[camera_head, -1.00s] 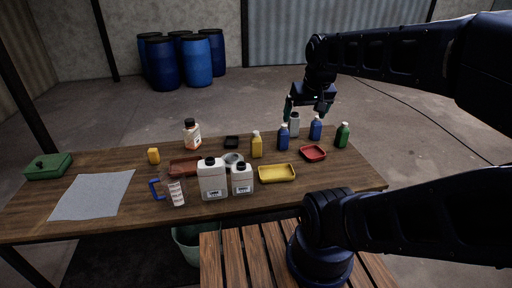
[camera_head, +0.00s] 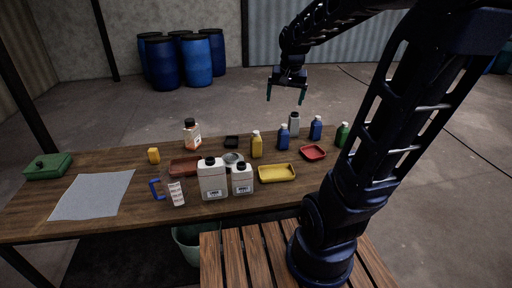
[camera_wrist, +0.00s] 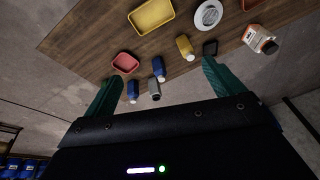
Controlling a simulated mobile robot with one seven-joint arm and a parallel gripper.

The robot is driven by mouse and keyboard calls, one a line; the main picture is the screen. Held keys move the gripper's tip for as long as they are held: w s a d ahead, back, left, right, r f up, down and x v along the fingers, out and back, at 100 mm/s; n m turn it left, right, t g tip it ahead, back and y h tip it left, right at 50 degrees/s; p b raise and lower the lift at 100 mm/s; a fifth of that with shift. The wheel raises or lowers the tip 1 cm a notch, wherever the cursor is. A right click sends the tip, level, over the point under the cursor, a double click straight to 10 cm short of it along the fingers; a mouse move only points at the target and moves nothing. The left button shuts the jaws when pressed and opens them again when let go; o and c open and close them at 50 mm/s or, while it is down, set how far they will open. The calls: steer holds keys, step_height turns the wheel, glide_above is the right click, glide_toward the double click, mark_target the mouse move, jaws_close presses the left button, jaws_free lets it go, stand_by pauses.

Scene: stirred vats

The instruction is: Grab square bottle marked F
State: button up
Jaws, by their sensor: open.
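I cannot read an F on any bottle. At the right of the table in the head view stand a yellow bottle (camera_head: 256,146), a blue bottle (camera_head: 283,139), a grey bottle (camera_head: 294,124), a second blue bottle (camera_head: 316,129) and a green bottle (camera_head: 342,135), partly behind my arm. My gripper (camera_head: 284,99) is open and empty, above and apart from the bottles at the table's far side. In the wrist view the blue bottle (camera_wrist: 158,68), grey bottle (camera_wrist: 154,89), second blue bottle (camera_wrist: 132,91) and yellow bottle (camera_wrist: 185,46) show between or beyond the fingers.
A red tray (camera_head: 313,153) and a yellow tray (camera_head: 289,173) lie in front of the bottles. White containers (camera_head: 212,181), a jug (camera_head: 172,190) and an orange-labelled jar (camera_head: 191,136) stand left of them. Blue drums (camera_head: 164,66) stand far behind on clear floor.

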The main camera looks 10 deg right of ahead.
steer(key=w+a+f+m+g, duration=0.1)
steer(key=w+f, duration=0.3)
steer(key=w, duration=0.3)
steer(key=w+a+f+m, duration=0.2)
steer(key=w+f, duration=0.3)
steer(key=w, duration=0.2)
steer(key=m+g+h, duration=0.1)
steer(key=m, duration=0.2)
glide_above(256, 137)
step_height(256, 137, down, 14)
steer(key=shift+a+f, duration=0.1)
steer(key=f, duration=0.5)
steer(key=shift+w+d+f, duration=0.15)
steer(key=shift+w+d, duration=0.05)
steer(key=shift+d, duration=0.05)
steer(key=shift+w+d+f, duration=0.1)
steer(key=shift+w+f, duration=0.1)
steer(key=shift+f, duration=0.65)
steer(key=shift+w+a+f, duration=0.1)
steer(key=shift+w+f, duration=0.15)
steer(key=shift+f, duration=0.6)
steer(key=shift+w+d+f, duration=0.1)
steer(key=shift+w+f, duration=0.1)
steer(key=shift+f, duration=0.65)
steer(key=c, duration=1.6)
steer(key=shift+r, duration=0.1)
steer(key=shift+r, duration=0.1)
